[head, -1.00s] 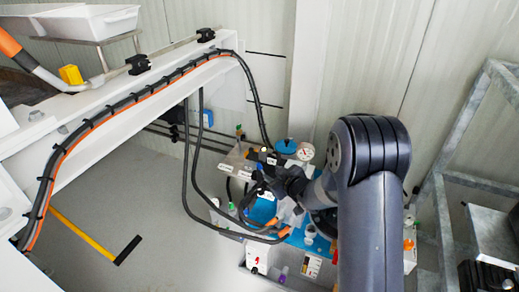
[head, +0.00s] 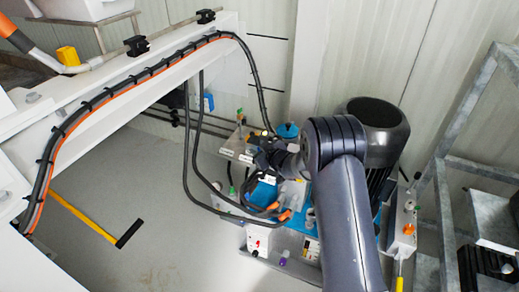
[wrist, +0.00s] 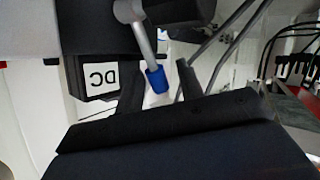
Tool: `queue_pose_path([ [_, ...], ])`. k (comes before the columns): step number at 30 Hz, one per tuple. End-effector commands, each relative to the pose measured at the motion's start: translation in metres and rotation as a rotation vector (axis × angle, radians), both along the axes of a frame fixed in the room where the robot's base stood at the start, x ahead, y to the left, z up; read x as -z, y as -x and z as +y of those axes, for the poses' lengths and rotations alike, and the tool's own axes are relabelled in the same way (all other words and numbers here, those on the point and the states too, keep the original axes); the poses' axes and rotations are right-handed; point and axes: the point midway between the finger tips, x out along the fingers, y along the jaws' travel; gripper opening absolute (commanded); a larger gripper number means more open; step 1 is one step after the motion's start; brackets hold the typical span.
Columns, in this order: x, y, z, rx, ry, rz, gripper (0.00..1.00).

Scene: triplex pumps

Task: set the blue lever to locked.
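My gripper (wrist: 158,88) is open, with one dark finger on each side of the blue tip and a visible gap on both sides. Whether the tip lies fully between the fingers in depth, I cannot tell. In the head view my gripper (head: 262,152) is over the back of the pump unit, and I cannot make out the lever there.
A blue cap (head: 287,130) stands just behind my gripper. A large dark motor (head: 375,130) is right of my arm. Black hoses (head: 200,150) loop down left of the gripper. A grey metal frame (head: 450,150) stands at the right.

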Motion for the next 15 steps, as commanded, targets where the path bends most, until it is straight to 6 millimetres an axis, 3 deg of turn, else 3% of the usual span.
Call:
queue_pose_path([
  [7, -0.0001, -0.0006, 0.0004, 0.0, 0.0, 0.0, 0.36],
  [15, -0.0003, -0.0005, 0.0002, 0.0, -0.001, -0.001, 0.15],
])
